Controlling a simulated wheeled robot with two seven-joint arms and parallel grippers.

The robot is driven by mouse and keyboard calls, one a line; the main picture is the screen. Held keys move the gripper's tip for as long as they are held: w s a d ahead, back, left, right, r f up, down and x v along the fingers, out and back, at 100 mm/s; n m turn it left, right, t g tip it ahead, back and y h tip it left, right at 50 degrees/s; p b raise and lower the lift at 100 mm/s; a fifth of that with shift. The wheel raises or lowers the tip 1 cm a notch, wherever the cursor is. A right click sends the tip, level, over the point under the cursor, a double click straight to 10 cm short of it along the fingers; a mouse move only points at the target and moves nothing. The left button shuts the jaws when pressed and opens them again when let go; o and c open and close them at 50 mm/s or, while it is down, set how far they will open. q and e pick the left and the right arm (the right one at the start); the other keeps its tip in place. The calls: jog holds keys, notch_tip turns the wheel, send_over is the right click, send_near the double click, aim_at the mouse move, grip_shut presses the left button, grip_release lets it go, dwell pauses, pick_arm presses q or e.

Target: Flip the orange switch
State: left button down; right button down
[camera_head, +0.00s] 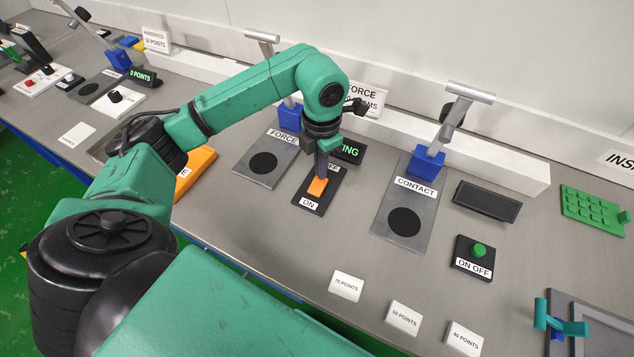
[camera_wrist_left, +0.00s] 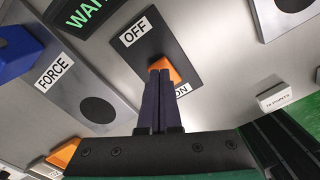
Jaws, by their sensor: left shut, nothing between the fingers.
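The orange switch (camera_head: 318,187) sits on a black plate marked OFF and ON, in the middle of the bench in the head view. In the left wrist view the orange switch (camera_wrist_left: 165,70) shows just beyond my fingertips, which hide part of it. My left gripper (camera_head: 321,174) points down over the switch, with its fingers shut and nothing between them. It also shows in the left wrist view (camera_wrist_left: 160,75), its tips at the switch; I cannot tell whether they touch. The ON label lies on the near side in the head view. My right gripper is not in view.
A FORCE plate (camera_head: 252,168) with a blue-based stand is left of the switch. A CONTACT plate (camera_head: 388,225) and a green ON OFF button (camera_head: 479,250) are to the right. Points cards (camera_head: 346,286) lie near the front edge. A display (camera_head: 348,150) stands behind the switch.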

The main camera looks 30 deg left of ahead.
pick_arm(q)
jog(key=shift+f+b, duration=0.75)
jog(key=shift+f, duration=0.2)
dwell(0.3)
notch_tip(320, 180, up, 7)
jog(key=p, duration=0.5)
jog(key=shift+r, duration=0.1)
dwell(0.4)
